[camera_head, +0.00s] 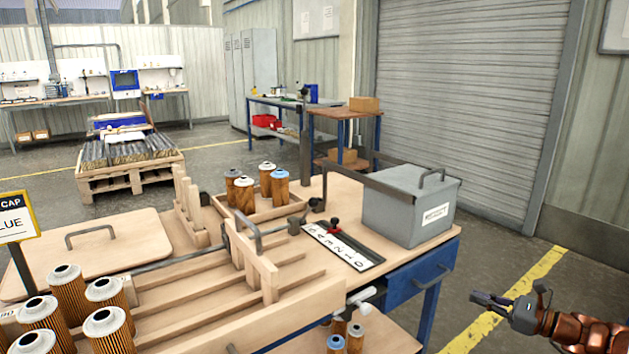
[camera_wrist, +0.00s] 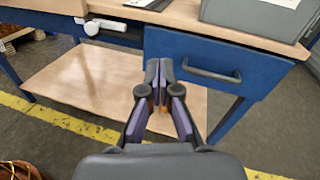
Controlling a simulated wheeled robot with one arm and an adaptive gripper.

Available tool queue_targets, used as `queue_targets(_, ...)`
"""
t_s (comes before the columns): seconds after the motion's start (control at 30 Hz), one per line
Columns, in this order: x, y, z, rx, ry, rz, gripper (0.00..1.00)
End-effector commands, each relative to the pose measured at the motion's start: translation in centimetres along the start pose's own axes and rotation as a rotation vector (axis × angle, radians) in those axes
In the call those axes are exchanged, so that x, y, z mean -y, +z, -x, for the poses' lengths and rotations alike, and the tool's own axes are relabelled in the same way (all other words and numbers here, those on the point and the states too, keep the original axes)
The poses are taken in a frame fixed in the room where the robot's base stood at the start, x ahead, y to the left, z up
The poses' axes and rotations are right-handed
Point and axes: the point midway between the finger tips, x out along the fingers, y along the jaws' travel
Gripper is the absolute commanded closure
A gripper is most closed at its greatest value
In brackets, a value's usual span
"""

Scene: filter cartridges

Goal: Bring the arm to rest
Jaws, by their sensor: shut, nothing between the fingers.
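My gripper (camera_head: 491,300) is at the lower right in the head view, out past the right end of the wooden workbench (camera_head: 190,258) and over the floor. Its fingers are together and hold nothing. In the wrist view my gripper (camera_wrist: 159,68) points at the bench's blue drawer (camera_wrist: 205,75) and lower shelf (camera_wrist: 80,85), apart from both. Several filter cartridges (camera_head: 106,326) with white caps stand at the lower left of the bench. A wooden tray (camera_head: 283,210) at the back holds several more, one with a blue cap (camera_head: 279,174).
A grey lidded box (camera_head: 408,212) stands at the bench's right end, beside a lettered strip (camera_head: 343,246). A blue drawer (camera_head: 420,275) with a handle is below. Cartridges (camera_head: 355,340) stand on the lower shelf. Floor around my gripper is clear, with a yellow line (camera_head: 520,288).

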Motion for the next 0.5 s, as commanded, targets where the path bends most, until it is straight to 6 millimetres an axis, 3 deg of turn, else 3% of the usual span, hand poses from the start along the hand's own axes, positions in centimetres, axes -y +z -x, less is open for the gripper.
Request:
queue_targets(0.17,-4.6,3.8,-5.3,-0.015,0.174,0.119,1.00)
queue_targets(0.3,-10.5,7.0,-9.5,-0.035,0.360,0.253,1.00)
queue_targets(0.5,-19.4,10.0,-12.8,-0.074,0.617,0.453,1.00)
